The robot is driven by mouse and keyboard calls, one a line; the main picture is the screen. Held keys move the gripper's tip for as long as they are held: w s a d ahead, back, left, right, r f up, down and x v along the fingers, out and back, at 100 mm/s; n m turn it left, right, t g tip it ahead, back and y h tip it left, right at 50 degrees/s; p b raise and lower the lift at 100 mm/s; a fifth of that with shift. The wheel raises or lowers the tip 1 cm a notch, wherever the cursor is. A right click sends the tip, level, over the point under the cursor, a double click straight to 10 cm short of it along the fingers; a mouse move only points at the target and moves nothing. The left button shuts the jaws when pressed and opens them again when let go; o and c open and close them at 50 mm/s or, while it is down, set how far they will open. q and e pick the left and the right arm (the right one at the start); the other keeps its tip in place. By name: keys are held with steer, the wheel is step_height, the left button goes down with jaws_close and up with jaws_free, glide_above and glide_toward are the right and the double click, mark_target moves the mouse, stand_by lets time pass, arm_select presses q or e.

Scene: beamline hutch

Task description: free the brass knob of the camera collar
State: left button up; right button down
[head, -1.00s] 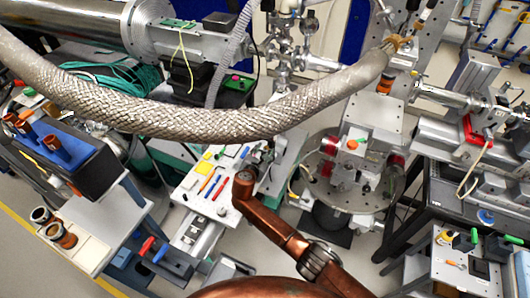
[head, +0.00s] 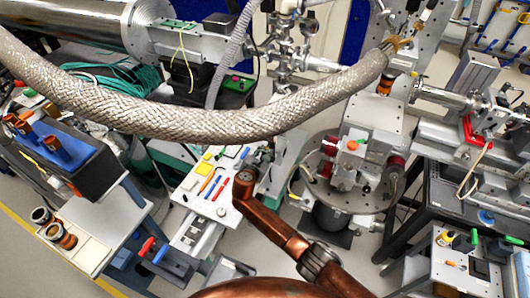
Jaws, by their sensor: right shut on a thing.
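My right arm, copper-coloured, reaches from the bottom right to the tool board (head: 187,196) left of centre. My right gripper (head: 248,178) is at the arm's far end, by the board's right edge. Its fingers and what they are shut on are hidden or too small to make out. I cannot pick out the camera collar or its brass knob for sure. A small brass-coloured fitting (head: 397,43) shows at the right end of the braided hose (head: 230,122), and an orange knob (head: 352,145) shows on the round stage (head: 372,200). My left gripper is not in view.
The thick hose crosses the upper view and covers what lies behind it. Colored tools lie on the board. A blue rack (head: 52,135) with copper-coloured cylinders stands at the left. A cart (head: 462,265) with small parts stands at the lower right. Open floor shows near the bottom.

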steer(key=shift+r+n+h+p, duration=0.2)
steer(key=shift+n+h+p, duration=0.15)
steer(key=shift+p, duration=0.45)
steer(key=shift+w+a+n+g+h+p, duration=0.1)
steer(key=shift+n+g+h+p, duration=0.15)
steer(key=shift+n+g+p, duration=0.25)
steer(key=shift+n+h, duration=0.3)
steer(key=shift+n, duration=0.05)
steer(key=shift+a+f+n, duration=0.1)
steer(key=shift+f+n, duration=0.1)
steer(key=shift+n, duration=0.2)
steer(key=shift+n+h+b, duration=0.6)
steer(key=shift+n+b, duration=0.1)
steer(key=shift+b, duration=0.05)
steer(key=c, duration=1.7)
jaws_free()
steer(key=shift+c, duration=0.2)
